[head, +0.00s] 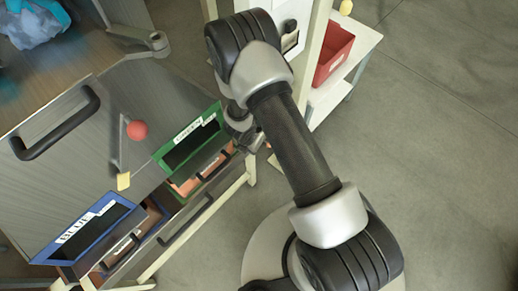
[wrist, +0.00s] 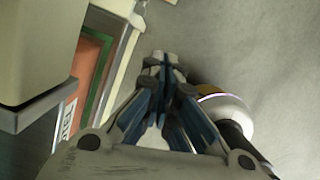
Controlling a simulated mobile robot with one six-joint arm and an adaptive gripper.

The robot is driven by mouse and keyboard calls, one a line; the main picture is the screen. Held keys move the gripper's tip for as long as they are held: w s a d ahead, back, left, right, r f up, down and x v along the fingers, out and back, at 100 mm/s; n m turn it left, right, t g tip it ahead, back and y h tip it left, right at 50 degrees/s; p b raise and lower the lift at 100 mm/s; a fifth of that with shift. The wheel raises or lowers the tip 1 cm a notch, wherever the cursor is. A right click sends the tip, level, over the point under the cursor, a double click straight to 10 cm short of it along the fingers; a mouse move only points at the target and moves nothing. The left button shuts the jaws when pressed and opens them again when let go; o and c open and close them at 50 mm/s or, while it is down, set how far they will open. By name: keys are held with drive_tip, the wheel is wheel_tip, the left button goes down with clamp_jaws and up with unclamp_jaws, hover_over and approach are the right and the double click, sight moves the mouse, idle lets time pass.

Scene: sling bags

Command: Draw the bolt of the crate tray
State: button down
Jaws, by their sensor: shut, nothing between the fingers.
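A grey bench top carries a thin lever with a red ball knob (head: 137,130) and a black bar handle (head: 55,124). Along its front edge are a green-framed slot (head: 190,145) with a white label and a blue-framed slot (head: 88,229) with a white label. I cannot tell for sure which part is the crate tray or its bolt. My gripper (wrist: 161,62) is shut and empty in the wrist view, to the right of the green frame (wrist: 97,85). In the head view my gripper (head: 252,143) is partly hidden by my arm, close to the green frame's right end.
Drawers with bar handles (head: 186,217) sit below the slots. A red bin (head: 333,55) stands on a white shelf (head: 352,45) at the upper right, beside a cream post (head: 318,45). A blue bundle (head: 30,25) lies at the upper left. The grey floor (head: 440,150) at right is clear.

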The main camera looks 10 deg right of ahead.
drive_tip(key=shift+w+a+f, duration=0.1)
drive_tip(key=shift+w+f, duration=0.05)
drive_tip(key=shift+f, duration=0.1)
drive_tip(key=w+d+b+x, duration=0.1)
drive_tip(key=b+x, duration=0.2)
drive_tip(key=x, duration=0.7)
drive_tip(key=w+d+r+b+x, duration=0.1)
drive_tip(key=b+x, duration=0.3)
drive_tip(key=x, duration=0.6)
drive_tip(key=shift+w+d, duration=0.3)
drive_tip(key=shift+w, duration=0.05)
drive_tip(key=shift+f, duration=0.1)
